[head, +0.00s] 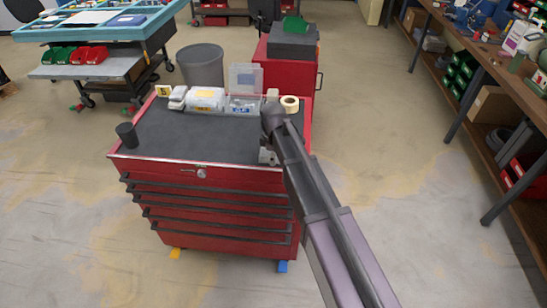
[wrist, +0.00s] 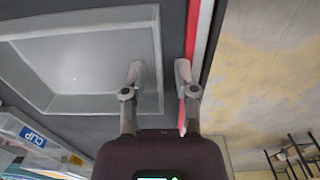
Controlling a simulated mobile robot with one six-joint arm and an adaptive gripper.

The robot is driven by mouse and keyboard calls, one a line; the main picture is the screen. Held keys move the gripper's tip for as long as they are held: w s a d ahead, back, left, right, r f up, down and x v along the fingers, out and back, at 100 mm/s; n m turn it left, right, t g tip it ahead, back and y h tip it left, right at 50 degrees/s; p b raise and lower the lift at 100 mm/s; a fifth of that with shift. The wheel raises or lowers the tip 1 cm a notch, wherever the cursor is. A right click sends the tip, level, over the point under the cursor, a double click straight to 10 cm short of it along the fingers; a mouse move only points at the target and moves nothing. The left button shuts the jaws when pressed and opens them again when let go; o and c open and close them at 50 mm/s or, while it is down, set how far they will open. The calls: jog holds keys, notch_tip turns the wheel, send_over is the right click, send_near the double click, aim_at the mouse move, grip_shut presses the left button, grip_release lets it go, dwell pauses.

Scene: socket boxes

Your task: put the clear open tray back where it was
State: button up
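The clear open tray (wrist: 75,105) fills the upper left of the wrist view, lying on the dark mat on top of the red cabinet. I cannot make out its outline in the head view. My gripper (wrist: 160,72) has its two fingers apart with a gap between them. The left finger is over the tray's right wall and the right finger is outside it, near the cabinet's red edge. I see no clear contact. In the head view my gripper (head: 268,156) is low over the cabinet's right side.
A lidded clear box with a CLIP label (head: 243,106) stands at the back of the cabinet top (head: 190,140), with a tape roll (head: 290,102) right of it and a white packet (head: 205,97) left. A black cup (head: 127,134) stands at the left edge. The front middle looks clear.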

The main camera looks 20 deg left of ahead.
jog(key=shift+r, duration=0.1)
dwell(0.3)
notch_tip(320, 180, up, 12)
jog(key=p, duration=1.2)
jog(key=shift+d, duration=0.15)
dwell(0.9)
jog(key=s+d+m, duration=0.3)
jog(key=d+m, duration=0.4)
jog(key=d, duration=0.6)
jog(key=s+d+m, duration=0.3)
jog(key=d+m, duration=0.4)
jog(key=d, duration=0.7)
jog(key=s+d+m, duration=0.3)
jog(key=d+m, duration=0.3)
jog(key=d, duration=0.8)
jog(key=shift+s+d+m, duration=0.2)
jog(key=shift+s+m, duration=0.15)
jog(key=shift+m, duration=0.05)
